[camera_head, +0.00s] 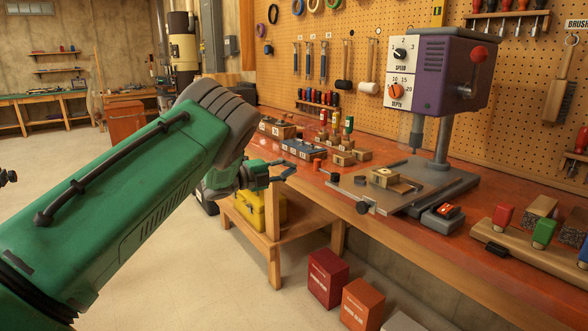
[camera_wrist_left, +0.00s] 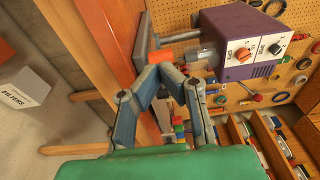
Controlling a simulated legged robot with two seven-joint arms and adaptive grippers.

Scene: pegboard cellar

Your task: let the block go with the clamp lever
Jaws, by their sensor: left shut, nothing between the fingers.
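A black knob (camera_head: 363,208) sticks out at the plate's front edge. My left gripper (camera_head: 289,171) is shut and empty by the bench's front edge, left of the plate and apart from the block. Its blue-grey fingers also show in the wrist view (camera_wrist_left: 160,65). The block is not clear there. My right gripper is out of view.
The purple drill press head (camera_head: 444,72) stands over the plate. Small orange pieces (camera_head: 317,165) and wooden racks (camera_head: 303,150) are on the bench left of it. A grey box with a red switch (camera_head: 442,217) is at its right front. Boxes (camera_head: 327,279) stand below.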

